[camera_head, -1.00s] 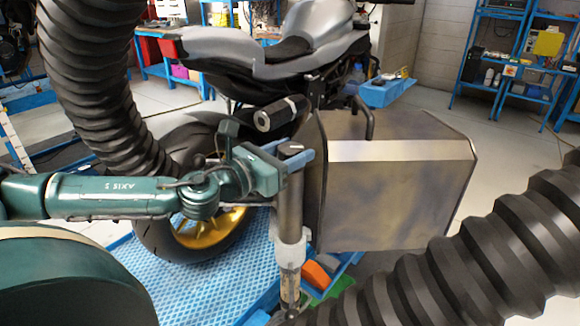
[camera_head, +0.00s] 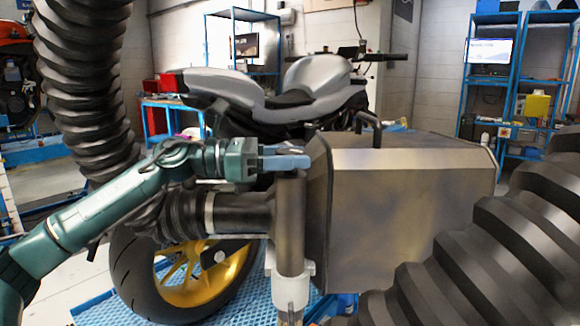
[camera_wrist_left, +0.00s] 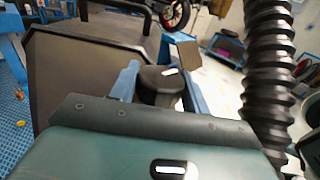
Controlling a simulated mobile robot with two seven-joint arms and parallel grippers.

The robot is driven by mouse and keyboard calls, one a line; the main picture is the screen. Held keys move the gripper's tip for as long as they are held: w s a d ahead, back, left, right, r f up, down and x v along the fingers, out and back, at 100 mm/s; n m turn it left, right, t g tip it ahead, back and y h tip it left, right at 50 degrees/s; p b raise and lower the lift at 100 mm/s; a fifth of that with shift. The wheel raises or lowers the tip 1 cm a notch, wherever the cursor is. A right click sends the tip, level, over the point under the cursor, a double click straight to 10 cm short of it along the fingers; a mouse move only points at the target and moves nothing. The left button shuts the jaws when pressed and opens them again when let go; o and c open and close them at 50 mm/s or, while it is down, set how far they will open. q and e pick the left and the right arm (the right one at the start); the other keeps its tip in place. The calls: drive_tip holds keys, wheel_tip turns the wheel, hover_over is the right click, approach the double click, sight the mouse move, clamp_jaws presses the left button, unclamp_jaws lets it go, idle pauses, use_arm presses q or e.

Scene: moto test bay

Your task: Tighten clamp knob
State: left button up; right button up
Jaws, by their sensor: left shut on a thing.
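The clamp knob (camera_wrist_left: 160,84) is dark with a white mark on top. In the left wrist view it sits between the two blue fingers of my left gripper (camera_wrist_left: 158,88). In the head view my left gripper (camera_head: 286,162) is at the top of an upright metal post (camera_head: 290,225), with its fingers pointing right. It is shut on the knob, which the fingers mostly hide in that view. The post stands against a large metal box (camera_head: 405,205). How tight the knob is cannot be told. My right gripper is not in view.
A grey motorcycle (camera_head: 290,90) stands behind, its gold-rimmed wheel (camera_head: 205,275) left of the post. Ribbed black hoses hang at the left (camera_head: 85,80) and cross the lower right (camera_head: 490,260). Blue shelves (camera_head: 490,80) stand at the far right.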

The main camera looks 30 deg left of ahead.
use_arm(q)
drive_tip(key=m+g+h, duration=0.1)
drive_tip(key=m+g+h+p, duration=0.1)
drive_tip(key=shift+a+r+g, duration=0.1)
drive_tip(key=shift+r+g, duration=0.2)
drive_tip(key=shift+g, duration=0.1)
drive_tip(key=shift+f+m+g+p, duration=0.1)
drive_tip(key=shift+m+g+p, duration=0.4)
drive_tip(key=shift+m+g, duration=0.15)
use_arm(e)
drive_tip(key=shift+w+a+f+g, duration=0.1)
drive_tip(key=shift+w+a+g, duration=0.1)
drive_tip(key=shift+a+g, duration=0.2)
use_arm(q)
drive_tip(key=shift+g+h, duration=0.25)
drive_tip(key=shift+h, duration=0.05)
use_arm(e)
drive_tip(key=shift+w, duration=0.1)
use_arm(q)
drive_tip(key=shift+f+m+g, duration=0.1)
drive_tip(key=shift+m+g, duration=0.15)
drive_tip(key=shift+g, duration=0.05)
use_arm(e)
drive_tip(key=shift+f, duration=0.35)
